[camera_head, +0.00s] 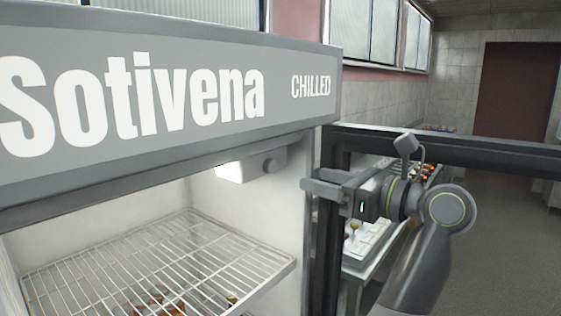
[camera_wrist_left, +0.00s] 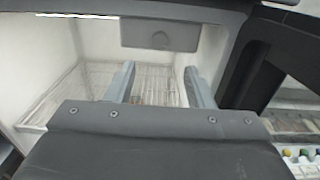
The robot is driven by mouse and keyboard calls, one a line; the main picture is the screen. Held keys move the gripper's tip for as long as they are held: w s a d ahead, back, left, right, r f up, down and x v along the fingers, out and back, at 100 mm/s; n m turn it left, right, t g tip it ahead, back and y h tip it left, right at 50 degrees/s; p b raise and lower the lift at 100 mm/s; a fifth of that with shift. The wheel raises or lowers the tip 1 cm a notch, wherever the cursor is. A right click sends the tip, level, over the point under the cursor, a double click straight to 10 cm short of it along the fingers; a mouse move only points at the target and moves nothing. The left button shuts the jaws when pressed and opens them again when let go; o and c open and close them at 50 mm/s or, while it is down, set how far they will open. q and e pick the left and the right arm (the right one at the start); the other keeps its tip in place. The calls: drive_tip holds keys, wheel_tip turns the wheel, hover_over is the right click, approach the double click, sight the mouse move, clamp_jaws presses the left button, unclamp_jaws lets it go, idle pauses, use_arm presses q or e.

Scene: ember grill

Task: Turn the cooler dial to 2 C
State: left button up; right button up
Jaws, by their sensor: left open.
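The cooler dial (camera_head: 269,165) is a small grey round knob on a grey control box (camera_head: 250,172) under the cooler's top, inside the open front. In the left wrist view the dial (camera_wrist_left: 159,40) sits on the box, above and between my fingers; its marks and setting are too small to read. My left gripper (camera_head: 308,191) is open and empty, just right of the cooler opening, with its fingers pointing toward the cooler. It is apart from the dial. In the left wrist view the two fingers of this gripper (camera_wrist_left: 159,72) are spread. My right gripper is not in view.
A wire shelf (camera_head: 170,262) spans the cooler below the dial, with some items beneath it. The dark frame of the open cooler door (camera_head: 470,153) extends right, behind my left arm. A table with a white tray (camera_head: 366,243) stands beyond the door.

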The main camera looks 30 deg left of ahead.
sight(274, 167)
use_arm(q)
drive_tip(key=a+p, duration=0.1)
drive_tip(key=a, duration=0.2)
drive_tip(key=a+p, duration=0.1)
drive_tip(key=a, duration=0.2)
drive_tip(key=a+p, duration=0.1)
drive_tip(key=a, duration=0.2)
drive_tip(key=shift+w+r, duration=0.1)
drive_tip(key=shift+w, duration=0.25)
drive_tip(key=shift+a, duration=0.4)
drive_tip(key=c, duration=1)
